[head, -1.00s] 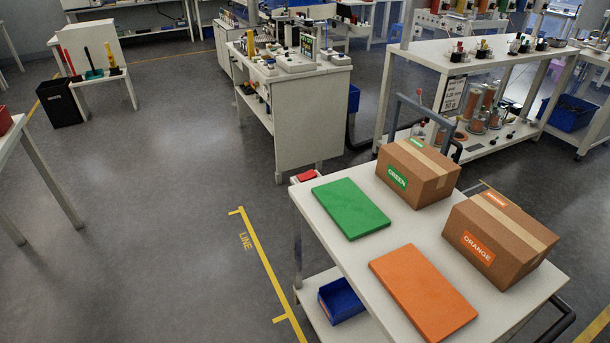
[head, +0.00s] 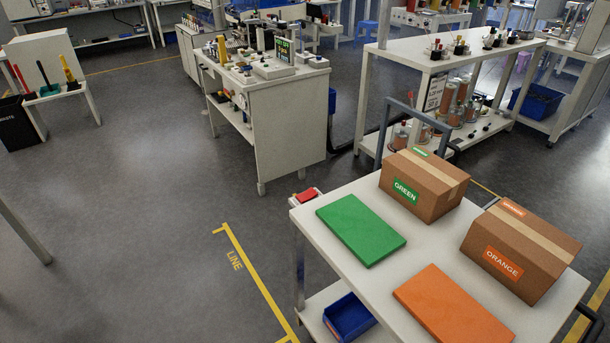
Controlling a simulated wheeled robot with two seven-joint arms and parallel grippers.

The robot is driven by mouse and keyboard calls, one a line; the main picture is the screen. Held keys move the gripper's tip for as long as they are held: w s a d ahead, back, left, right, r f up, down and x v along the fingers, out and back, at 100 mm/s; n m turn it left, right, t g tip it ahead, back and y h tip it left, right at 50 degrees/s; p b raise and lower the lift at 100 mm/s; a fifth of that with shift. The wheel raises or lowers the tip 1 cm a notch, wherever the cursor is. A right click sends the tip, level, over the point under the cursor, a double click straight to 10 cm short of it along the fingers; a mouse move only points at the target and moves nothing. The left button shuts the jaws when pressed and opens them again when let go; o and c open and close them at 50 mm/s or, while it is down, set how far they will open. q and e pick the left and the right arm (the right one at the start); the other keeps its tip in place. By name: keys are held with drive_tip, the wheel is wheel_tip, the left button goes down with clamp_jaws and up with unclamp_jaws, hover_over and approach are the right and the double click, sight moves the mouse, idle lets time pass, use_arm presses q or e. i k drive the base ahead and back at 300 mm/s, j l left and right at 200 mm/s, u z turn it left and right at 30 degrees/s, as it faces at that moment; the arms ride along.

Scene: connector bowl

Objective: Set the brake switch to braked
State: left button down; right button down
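A white cart (head: 318,231) stands at the lower right. At its far left corner is a small light-coloured housing with a red part (head: 306,196), which may be the brake switch. It is too small to tell which way it is set, and no marking on it can be read. Neither of my grippers shows in the head view.
The cart carries a green panel (head: 361,230), an orange panel (head: 452,310), a GREEN box (head: 425,185) and an ORANGE box (head: 520,250). A blue bin (head: 348,316) sits on its lower shelf. A yellow floor line (head: 258,280) runs left of it. Open floor lies left; a workbench (head: 285,130) stands behind.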

sight(310, 193)
drive_tip(key=i+j+z, duration=0.1)
drive_tip(key=i+j, duration=0.25)
drive_tip(key=j, duration=0.3)
drive_tip(key=i+j+z, duration=0.15)
drive_tip(key=j, duration=0.2)
drive_tip(key=i, duration=0.05)
